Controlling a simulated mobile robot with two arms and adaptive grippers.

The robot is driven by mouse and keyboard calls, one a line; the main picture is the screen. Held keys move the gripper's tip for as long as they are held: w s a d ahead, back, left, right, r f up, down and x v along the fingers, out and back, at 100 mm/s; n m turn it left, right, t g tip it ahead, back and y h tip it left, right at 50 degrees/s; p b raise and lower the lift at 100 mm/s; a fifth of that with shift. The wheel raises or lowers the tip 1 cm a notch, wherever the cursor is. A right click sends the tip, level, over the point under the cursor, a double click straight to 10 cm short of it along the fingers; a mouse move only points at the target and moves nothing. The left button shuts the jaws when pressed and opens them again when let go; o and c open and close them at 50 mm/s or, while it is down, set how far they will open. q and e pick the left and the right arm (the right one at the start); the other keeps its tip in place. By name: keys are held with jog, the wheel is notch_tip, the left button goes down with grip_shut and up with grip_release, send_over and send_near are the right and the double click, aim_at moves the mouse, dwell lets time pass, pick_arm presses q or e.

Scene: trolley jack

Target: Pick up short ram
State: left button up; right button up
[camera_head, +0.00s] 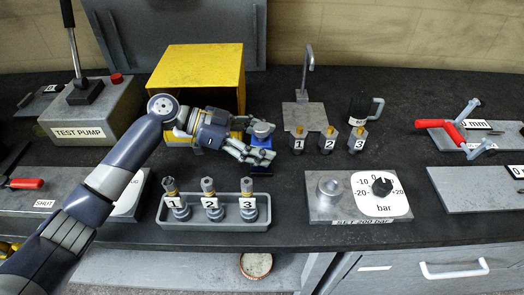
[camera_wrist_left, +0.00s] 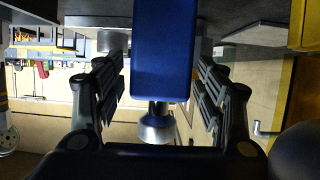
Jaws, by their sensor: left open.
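The short ram appears to be a blue block with a silver round cap; it stands in front of the yellow box, and its blue body (camera_head: 259,142) is partly hidden by my fingers in the head view. In the left wrist view the blue ram (camera_wrist_left: 165,50) lies between the two fingers, with its silver cap (camera_wrist_left: 156,127) nearer the palm. My left gripper (camera_head: 267,143) is open around the ram, one finger on each side. In the left wrist view gaps show between the ram and both fingers. My right gripper is not in view.
The yellow box (camera_head: 197,68) stands close behind my left gripper. A grey tray (camera_head: 215,224) with several numbered fittings is in front. Numbered fittings (camera_head: 327,140) and a gauge block (camera_head: 358,196) stand to the right. The test pump (camera_head: 92,115) is at left.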

aim_at(262, 126)
pick_arm(q)
jog(key=shift+a, duration=0.1)
jog(key=shift+c, duration=0.6)
jog(key=c, duration=1.3)
jog(key=shift+w+r, duration=0.1)
jog(key=shift+r, duration=0.05)
grip_shut()
jog(key=shift+r, duration=0.1)
notch_tip(262, 126, up, 10)
jog(key=shift+f+b, duration=0.1)
jog(key=shift+b, duration=0.9)
jog(key=shift+f, duration=4.75)
jog(key=shift+f, duration=0.25)
jog(key=shift+f, duration=0.25)
